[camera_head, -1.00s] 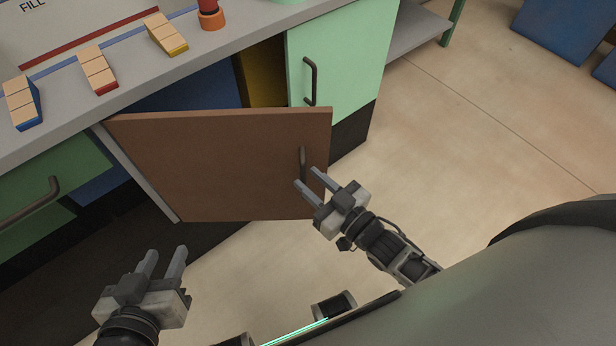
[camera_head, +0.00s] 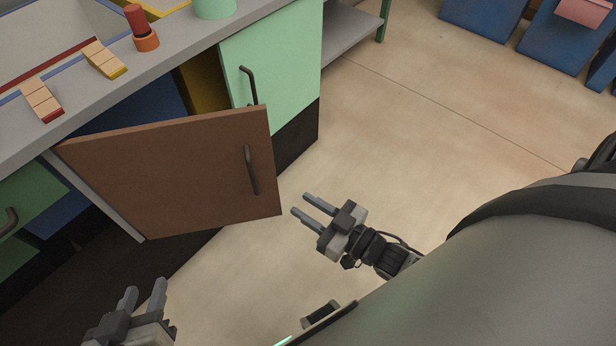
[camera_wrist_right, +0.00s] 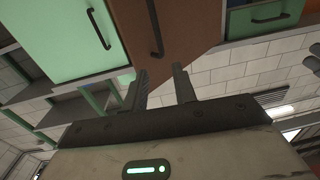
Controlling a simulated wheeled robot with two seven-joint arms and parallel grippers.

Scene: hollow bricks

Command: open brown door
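The brown door (camera_head: 170,180) stands part-way open, swung out from the counter, with its hinge side at the left. Its dark handle (camera_head: 251,170) is near the door's right edge; it also shows in the right wrist view (camera_wrist_right: 155,30). My right gripper (camera_head: 308,205) is open and empty, to the right of the door and apart from the handle. In the right wrist view its two fingers (camera_wrist_right: 160,88) are spread with nothing between them. My left gripper (camera_head: 143,296) is open and empty at the lower left, below the door.
A mint green door (camera_head: 270,70) with a dark handle is shut to the right of the opening. Wedge blocks with tiles (camera_head: 104,60) and a red and orange piece (camera_head: 141,28) stand on the grey counter (camera_head: 190,52). Blue bins (camera_head: 555,35) stand far right.

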